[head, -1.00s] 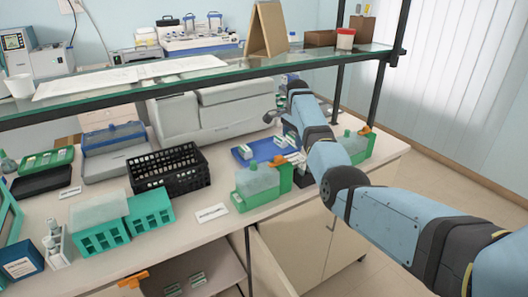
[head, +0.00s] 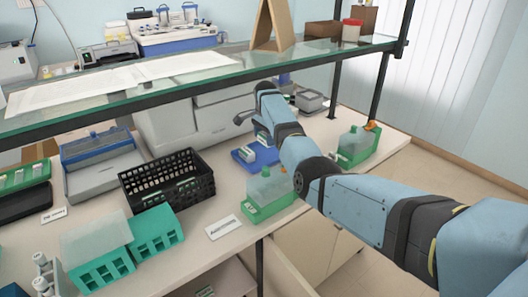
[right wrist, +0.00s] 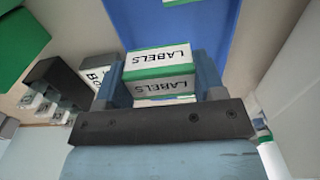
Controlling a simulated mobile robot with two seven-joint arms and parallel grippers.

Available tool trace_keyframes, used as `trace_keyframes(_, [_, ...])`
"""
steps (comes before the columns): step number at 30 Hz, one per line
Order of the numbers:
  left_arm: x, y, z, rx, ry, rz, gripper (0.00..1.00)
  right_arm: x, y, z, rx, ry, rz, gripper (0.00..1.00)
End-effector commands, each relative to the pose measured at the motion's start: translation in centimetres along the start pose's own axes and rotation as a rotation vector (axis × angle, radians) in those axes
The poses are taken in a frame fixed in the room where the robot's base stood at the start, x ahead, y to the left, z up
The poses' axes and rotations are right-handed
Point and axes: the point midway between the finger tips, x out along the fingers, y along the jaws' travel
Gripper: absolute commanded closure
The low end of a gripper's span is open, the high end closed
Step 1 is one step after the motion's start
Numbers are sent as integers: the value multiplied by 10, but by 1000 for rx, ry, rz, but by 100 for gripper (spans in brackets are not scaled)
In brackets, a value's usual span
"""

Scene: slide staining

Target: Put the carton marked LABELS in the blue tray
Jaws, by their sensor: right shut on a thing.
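The carton marked LABELS (right wrist: 160,72) is white with a green band, and its print faces the right wrist camera. My right gripper (right wrist: 162,84) is shut on it, with a blue finger on each side. The blue tray (right wrist: 205,28) lies beyond the carton in the right wrist view. In the head view the blue tray (head: 268,158) is on the bench, partly behind my right arm, with a small white and green carton in it. The right gripper (head: 262,138) is over or beside the tray's far part there; I cannot tell whether the held carton touches it. My left gripper is out of view.
A green holder with a clear bottle (head: 268,190) stands just in front of the tray. Another green holder (head: 356,146) stands to the right. A black basket (head: 168,180) is to the left. The glass shelf (head: 200,72) hangs above the bench.

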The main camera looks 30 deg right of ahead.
Motion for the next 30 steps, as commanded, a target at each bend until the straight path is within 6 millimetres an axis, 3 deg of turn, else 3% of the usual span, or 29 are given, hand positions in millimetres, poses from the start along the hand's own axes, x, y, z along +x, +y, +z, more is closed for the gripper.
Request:
trace_keyframes(3, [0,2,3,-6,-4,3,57,18,0,0,1,-1,0,60])
trace_keyframes(8, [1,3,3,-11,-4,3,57,30,0,0,1,0,-1,60])
trace_keyframes(15, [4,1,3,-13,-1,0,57,61,0,0,1,-1,0,60])
trace_keyframes(28, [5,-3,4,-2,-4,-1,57,68,0,0,0,0,-1,60])
trace_keyframes(29, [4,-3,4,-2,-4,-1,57,67,0,0,0,0,-1,30])
trace_keyframes(30, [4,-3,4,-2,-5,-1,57,67,0,0,0,0,-1,26])
